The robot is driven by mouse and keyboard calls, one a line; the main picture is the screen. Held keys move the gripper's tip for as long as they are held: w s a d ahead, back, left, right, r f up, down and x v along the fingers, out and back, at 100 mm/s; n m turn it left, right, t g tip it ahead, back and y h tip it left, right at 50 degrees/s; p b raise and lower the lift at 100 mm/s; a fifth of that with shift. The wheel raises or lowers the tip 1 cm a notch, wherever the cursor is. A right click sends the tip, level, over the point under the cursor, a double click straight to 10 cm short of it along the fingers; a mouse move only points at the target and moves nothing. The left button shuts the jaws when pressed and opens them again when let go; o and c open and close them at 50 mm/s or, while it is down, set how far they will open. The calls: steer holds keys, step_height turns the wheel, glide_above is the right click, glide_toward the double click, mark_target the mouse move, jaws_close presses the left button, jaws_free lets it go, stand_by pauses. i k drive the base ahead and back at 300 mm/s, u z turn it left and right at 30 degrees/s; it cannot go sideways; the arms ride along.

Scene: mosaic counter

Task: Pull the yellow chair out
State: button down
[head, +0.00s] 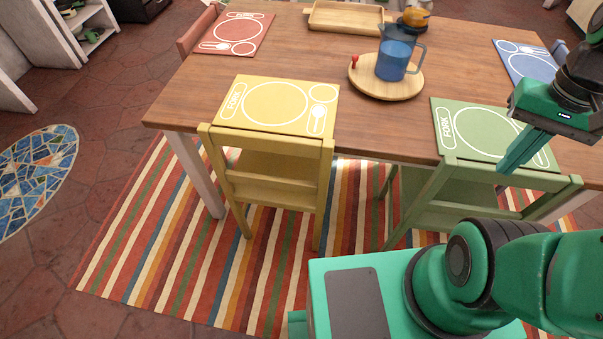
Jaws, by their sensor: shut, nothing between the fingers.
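The yellow chair (273,188) stands at the near side of the wooden table (350,135), left of the middle of the view. Its slatted back faces me, and its seat is partly under the table edge. A yellow placemat (274,104) lies on the table just beyond the chair back. My gripper (518,156) is at the right, above the green placemat and near the green chair's back. It points down and left, is shut and holds nothing. It is well apart from the yellow chair.
A green chair (468,213) stands at the same table side, to the right. A striped rug (165,245) covers the floor below. A blue pitcher (396,58) stands on a round wooden board (386,85). Floor left of the yellow chair is clear.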

mark_target(288, 172)
steer(key=u, duration=1.7)
steer(key=k, duration=0.95)
steer(key=z, duration=1)
steer(key=i, duration=0.5)
steer(key=u, duration=0.05)
